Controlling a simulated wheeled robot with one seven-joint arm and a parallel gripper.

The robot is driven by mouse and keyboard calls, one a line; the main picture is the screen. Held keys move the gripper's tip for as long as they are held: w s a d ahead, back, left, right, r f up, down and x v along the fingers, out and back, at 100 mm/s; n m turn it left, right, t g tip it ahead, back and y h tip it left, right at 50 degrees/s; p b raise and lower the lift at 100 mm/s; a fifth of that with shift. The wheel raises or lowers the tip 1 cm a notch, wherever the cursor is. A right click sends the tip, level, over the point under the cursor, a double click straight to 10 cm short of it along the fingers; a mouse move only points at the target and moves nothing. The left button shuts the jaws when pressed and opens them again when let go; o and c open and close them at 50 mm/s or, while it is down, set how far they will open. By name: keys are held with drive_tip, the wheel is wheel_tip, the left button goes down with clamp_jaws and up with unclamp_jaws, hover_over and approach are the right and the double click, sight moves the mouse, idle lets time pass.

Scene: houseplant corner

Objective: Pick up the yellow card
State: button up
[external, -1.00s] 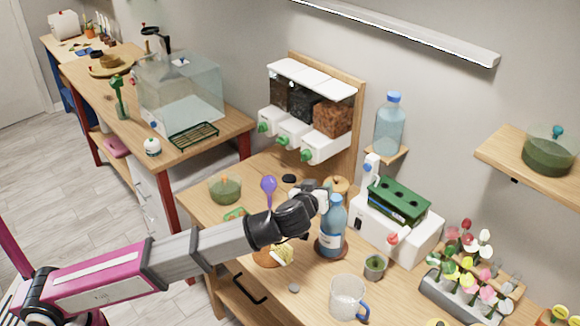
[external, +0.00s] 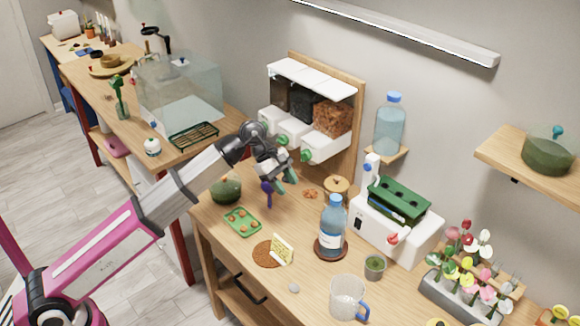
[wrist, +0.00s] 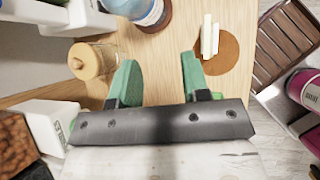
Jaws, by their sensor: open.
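The yellow card (external: 282,249) stands tilted on or against a round brown coaster (external: 262,258) near the table's front edge in the external view. In the wrist view the card (wrist: 209,38) shows nearly edge-on as a pale strip, over the coaster (wrist: 230,55). My gripper (external: 281,184) is up and behind the card, apart from it, near the dispensers. In the wrist view my gripper's (wrist: 158,76) two green fingers are spread, with only bare table between them. The card lies beyond the right finger there.
A blue-capped bottle (external: 331,232) stands right of the card. A green tray (external: 243,222) with round brown pieces lies to its left. A glass mug (external: 346,296) stands in front right. A wooden-lidded jar (external: 336,190) and the food dispensers (external: 305,140) are behind.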

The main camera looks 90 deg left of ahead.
drive_tip(key=s+a+r+n+t+h, duration=0.1)
drive_tip(key=s+a+r+t+h, duration=0.1)
drive_tip(key=s+r+h, duration=0.55)
approach(290, 260)
drive_tip(key=shift+y, duration=0.25)
drive_tip(key=x, duration=0.4)
drive_tip(key=shift+w+d+r, duration=0.15)
clamp_jaws()
idle(0.4)
